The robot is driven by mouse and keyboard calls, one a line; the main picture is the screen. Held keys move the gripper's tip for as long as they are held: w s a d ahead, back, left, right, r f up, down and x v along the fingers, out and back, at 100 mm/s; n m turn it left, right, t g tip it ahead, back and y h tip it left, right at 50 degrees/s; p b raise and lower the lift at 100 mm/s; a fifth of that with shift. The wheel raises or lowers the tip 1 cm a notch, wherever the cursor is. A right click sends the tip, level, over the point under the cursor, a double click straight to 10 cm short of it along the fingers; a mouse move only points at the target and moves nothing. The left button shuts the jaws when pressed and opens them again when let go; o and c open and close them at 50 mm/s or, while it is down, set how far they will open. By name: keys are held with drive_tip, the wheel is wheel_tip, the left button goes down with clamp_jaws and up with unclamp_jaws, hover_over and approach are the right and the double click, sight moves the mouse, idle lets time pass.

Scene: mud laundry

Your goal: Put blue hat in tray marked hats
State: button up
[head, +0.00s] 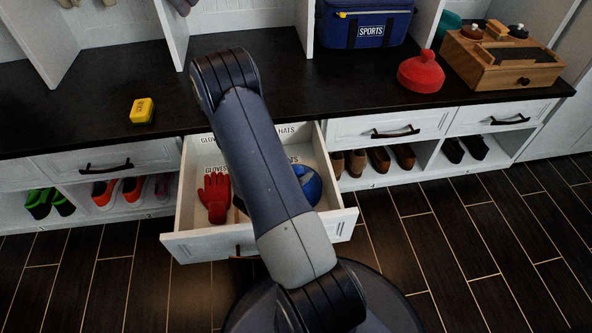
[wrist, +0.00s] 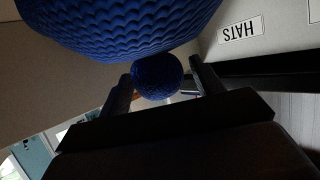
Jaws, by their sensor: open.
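The blue knit hat (head: 312,189) lies in the right part of the open drawer (head: 192,247), partly hidden behind my arm in the head view. The wrist view shows its ribbed body (wrist: 120,28) and its round pom-pom (wrist: 157,77) close up. My gripper (wrist: 161,74) is open, with one finger on each side of the pom-pom; I cannot tell whether they touch it. A HATS label (wrist: 240,29) is on the drawer wall beside the hat. In the head view my arm hides the gripper.
A red glove (head: 214,197) lies in the drawer's left part, under GLOVES labels. Shoes stand in cubbies beside the drawer.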

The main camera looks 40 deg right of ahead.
drive_tip(key=shift+r, duration=0.2)
drive_tip(key=shift+a+r+p, duration=0.15)
drive_tip(key=shift+a+p, duration=0.15)
drive_tip(key=shift+p, duration=0.05)
drive_tip(key=shift+p+v, duration=1)
drive_tip(key=shift+v, duration=2.45)
drive_tip(key=shift+s, duration=0.1)
drive_tip(key=shift+c, duration=0.2)
